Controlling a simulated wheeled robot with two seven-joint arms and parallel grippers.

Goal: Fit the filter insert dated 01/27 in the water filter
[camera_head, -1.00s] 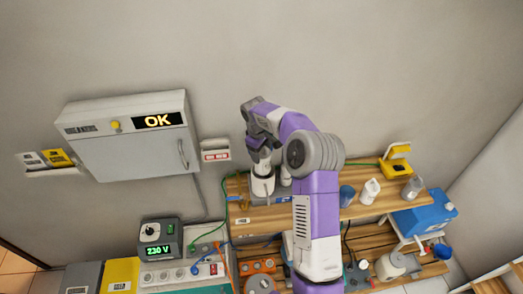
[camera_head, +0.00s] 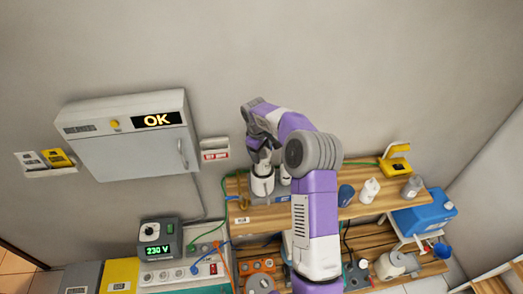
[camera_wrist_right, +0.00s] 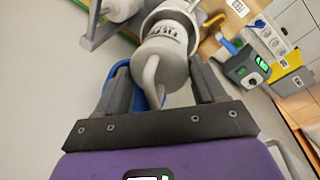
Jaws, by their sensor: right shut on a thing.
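My right gripper (camera_head: 262,158) is over the left part of the upper wooden shelf, pointing down. In the right wrist view its two fingers (camera_wrist_right: 165,100) are shut on the looped handle of a grey cylinder (camera_wrist_right: 163,60). I take this to be a filter insert; its dark lettering is upside down and I cannot read a date. The cylinder's far end meets a wider white round body (camera_wrist_right: 172,14), perhaps the water filter. I cannot tell how deep it sits. That white body also shows below the gripper in the head view (camera_head: 262,186). My left gripper is out of view.
A second white cylinder (camera_wrist_right: 120,8) and a grey bracket (camera_wrist_right: 92,32) are close by in the wrist view. A blue cup (camera_head: 346,195), white bottle (camera_head: 370,190) and yellow device (camera_head: 396,168) stand farther right on the shelf (camera_head: 325,212). A breaker box (camera_head: 130,135) hangs left.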

